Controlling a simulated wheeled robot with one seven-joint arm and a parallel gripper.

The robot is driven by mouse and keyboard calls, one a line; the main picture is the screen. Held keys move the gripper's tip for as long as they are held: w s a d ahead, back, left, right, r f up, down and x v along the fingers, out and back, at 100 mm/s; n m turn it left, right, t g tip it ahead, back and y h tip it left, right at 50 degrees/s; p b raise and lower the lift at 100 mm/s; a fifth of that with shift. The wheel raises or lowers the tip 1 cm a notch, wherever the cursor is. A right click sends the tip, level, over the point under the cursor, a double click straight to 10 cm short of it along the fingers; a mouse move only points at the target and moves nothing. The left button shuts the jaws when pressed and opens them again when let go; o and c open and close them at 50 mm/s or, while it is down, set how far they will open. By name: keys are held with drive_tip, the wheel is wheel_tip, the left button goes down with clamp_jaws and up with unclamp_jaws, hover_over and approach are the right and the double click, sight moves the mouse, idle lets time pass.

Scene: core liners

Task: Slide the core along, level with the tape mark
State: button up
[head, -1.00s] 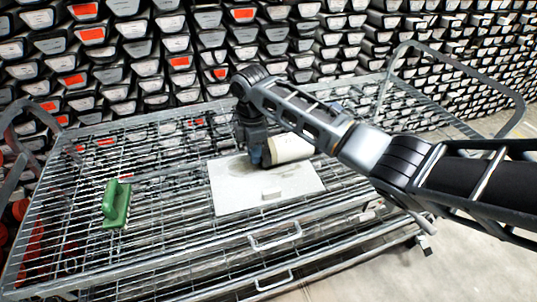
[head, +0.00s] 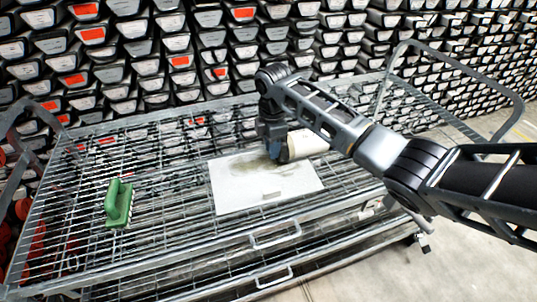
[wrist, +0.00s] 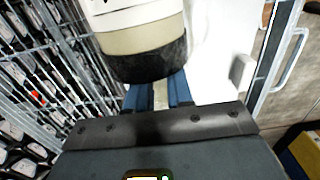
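The core (head: 307,144) is a cream cylinder lying at the back right of a white board (head: 236,192). In the wrist view, the core (wrist: 140,38) shows a tan band and a black near end. My gripper (head: 276,153) is at the core's left end in the head view. In the wrist view, the blue fingers of my gripper (wrist: 161,92) reach to the black end, with a narrow pale gap between them; their tips are hidden behind the core. Contact cannot be told for sure. I cannot make out a tape mark.
A small pale block (head: 271,195) lies near the board's front edge. A green-handled tool (head: 119,203) lies at left on the wire mesh cart (head: 165,220). Stacked core trays (head: 150,50) fill the back. Bare mesh lies between tool and board.

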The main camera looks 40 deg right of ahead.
sight(310, 134)
drive_tip(key=shift+s+d+p, duration=0.1)
drive_tip(key=shift+s+d, duration=0.5)
drive_tip(key=shift+d, duration=1.2)
drive_tip(key=shift+s+d+p, duration=0.15)
drive_tip(key=shift+s+d, duration=0.45)
drive_tip(key=shift+d, duration=1.25)
drive_tip(key=shift+s+d+p, duration=0.1)
drive_tip(key=shift+s+d, duration=0.5)
drive_tip(key=shift+d, duration=1.2)
drive_tip(key=shift+s+d+b, duration=0.2)
drive_tip(key=shift+s+d, duration=0.35)
drive_tip(key=shift+d, duration=1.15)
drive_tip(key=shift+s+d+b, duration=0.2)
drive_tip(key=shift+s+d, duration=0.35)
drive_tip(key=shift+d, duration=1.2)
drive_tip(key=shift+s+d+b, duration=0.2)
drive_tip(key=shift+s+d, duration=0.35)
drive_tip(key=shift+d, duration=1.15)
drive_tip(key=shift+w+a+p, duration=0.2)
drive_tip(key=shift+a+p, duration=0.1)
drive_tip(key=shift+a, duration=0.25)
drive_tip(key=shift+w+a+p, duration=0.15)
drive_tip(key=shift+a+p, duration=0.15)
drive_tip(key=shift+a, duration=0.2)
drive_tip(key=shift+r, duration=4.5)
drive_tip(key=shift+s, duration=0.1)
